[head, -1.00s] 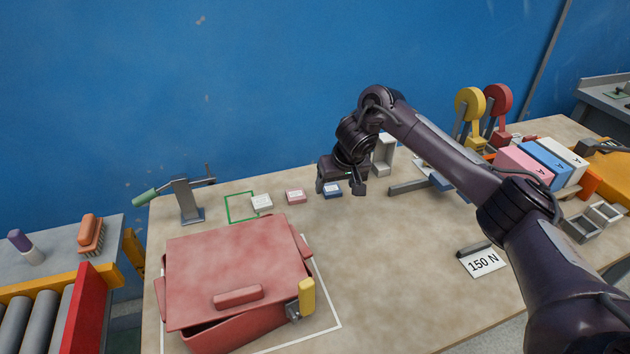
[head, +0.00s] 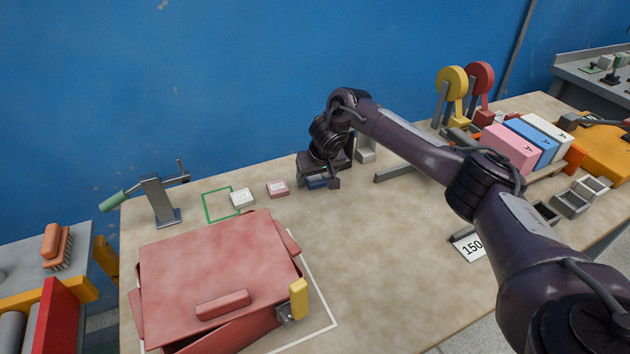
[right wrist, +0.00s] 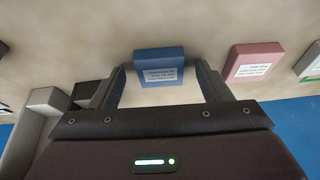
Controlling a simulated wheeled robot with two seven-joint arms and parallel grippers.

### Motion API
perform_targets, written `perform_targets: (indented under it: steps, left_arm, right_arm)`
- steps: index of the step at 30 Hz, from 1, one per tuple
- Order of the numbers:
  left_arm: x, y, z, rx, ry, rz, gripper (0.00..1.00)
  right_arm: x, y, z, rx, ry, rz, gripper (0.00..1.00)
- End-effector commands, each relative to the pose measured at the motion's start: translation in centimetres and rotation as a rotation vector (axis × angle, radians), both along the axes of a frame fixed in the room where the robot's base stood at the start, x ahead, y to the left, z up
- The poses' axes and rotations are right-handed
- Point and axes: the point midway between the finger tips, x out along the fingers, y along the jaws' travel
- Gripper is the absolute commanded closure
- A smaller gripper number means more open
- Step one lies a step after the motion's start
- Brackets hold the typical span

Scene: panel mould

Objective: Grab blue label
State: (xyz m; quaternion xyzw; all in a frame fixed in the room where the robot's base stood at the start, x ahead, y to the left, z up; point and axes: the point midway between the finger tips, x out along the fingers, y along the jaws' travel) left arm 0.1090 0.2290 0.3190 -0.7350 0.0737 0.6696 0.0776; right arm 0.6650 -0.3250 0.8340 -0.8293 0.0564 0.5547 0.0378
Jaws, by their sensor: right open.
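The blue label (head: 315,182) is a small blue block with a white printed face, on the table at the end of a row. My right gripper (head: 319,184) is above and around it and partly hides it in the head view. In the right wrist view the blue label (right wrist: 159,66) sits between the tips of the open right gripper (right wrist: 162,83), with a gap to each finger. A pink label (head: 278,188) and a white label (head: 242,198) lie to its left in the head view. The pink label also shows in the right wrist view (right wrist: 254,62). My left gripper is not in view.
A red box with a lid (head: 215,265) fills the table's front left. A clamp stand with a green handle (head: 160,200) stands behind it. Grey holders (head: 365,151) stand close right of the gripper. The middle of the table (head: 370,240) is clear.

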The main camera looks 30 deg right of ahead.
Motion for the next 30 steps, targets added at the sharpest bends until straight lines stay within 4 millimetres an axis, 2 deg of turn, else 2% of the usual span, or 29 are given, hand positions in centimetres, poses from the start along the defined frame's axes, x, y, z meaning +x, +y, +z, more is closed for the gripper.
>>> perform_targets:
  steps: [7, 18, 26, 30]
  left_arm:
    - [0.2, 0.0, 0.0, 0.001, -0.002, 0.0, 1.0]
    - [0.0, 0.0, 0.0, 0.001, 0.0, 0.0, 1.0]
    - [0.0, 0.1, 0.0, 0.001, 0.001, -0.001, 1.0]
    - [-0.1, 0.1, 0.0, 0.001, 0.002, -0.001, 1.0]
  right_arm:
    - [0.1, 0.0, -0.1, 0.0, 0.0, 0.001, 0.3]
    - [0.1, 0.0, -0.1, 0.0, -0.001, 0.0, 0.77]
    - [0.1, 0.0, 0.1, 0.0, -0.001, 0.0, 0.77]
    - [0.2, 0.0, 0.9, 0.001, -0.003, -0.001, 0.77]
